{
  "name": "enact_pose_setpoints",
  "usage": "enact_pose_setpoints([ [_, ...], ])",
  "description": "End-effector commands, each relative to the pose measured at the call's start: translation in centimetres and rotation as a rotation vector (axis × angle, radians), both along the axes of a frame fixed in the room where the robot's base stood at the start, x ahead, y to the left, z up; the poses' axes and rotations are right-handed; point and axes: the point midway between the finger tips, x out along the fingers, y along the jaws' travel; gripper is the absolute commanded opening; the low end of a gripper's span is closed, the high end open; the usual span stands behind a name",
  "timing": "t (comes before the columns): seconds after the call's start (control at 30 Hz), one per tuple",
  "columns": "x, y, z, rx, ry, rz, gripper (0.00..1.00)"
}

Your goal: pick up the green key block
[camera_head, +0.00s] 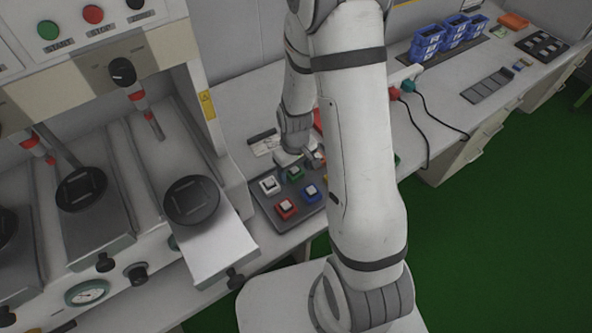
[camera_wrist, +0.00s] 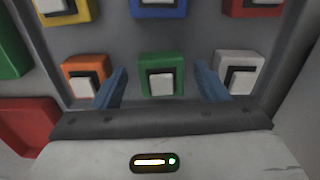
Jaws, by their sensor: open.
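The green key block (camera_wrist: 161,60) sits on a dark grey tray, with a white square key in a dark frame on its face. In the wrist view it lies between the two blue fingers of my gripper (camera_wrist: 161,90), with a gap on each side. My gripper is open and empty. In the head view the green key block (camera_head: 294,173) is partly hidden by my gripper (camera_head: 300,160), which is over the far part of the tray (camera_head: 270,211).
An orange block (camera_wrist: 84,68) is close beside the left finger and a white block (camera_wrist: 240,62) beside the right. Red (camera_head: 286,207) and blue (camera_head: 311,193) blocks share the tray. A machine (camera_head: 190,215) stands left of the tray. Blue bins (camera_head: 428,42) stand at the back.

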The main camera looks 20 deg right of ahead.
Motion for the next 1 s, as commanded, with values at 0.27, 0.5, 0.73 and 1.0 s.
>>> enact_pose_setpoints([
  [0.27, 0.02, 0.09, -0.06, 0.000, -0.001, 0.003, 0.63],
  [0.5, 0.01, 0.10, -0.04, 0.000, -0.001, 0.003, 0.44],
  [0.73, 0.02, 0.11, -0.04, 0.000, -0.001, 0.003, 0.25],
  [1.0, 0.02, 0.14, -0.02, 0.000, -0.001, 0.004, 0.17],
])
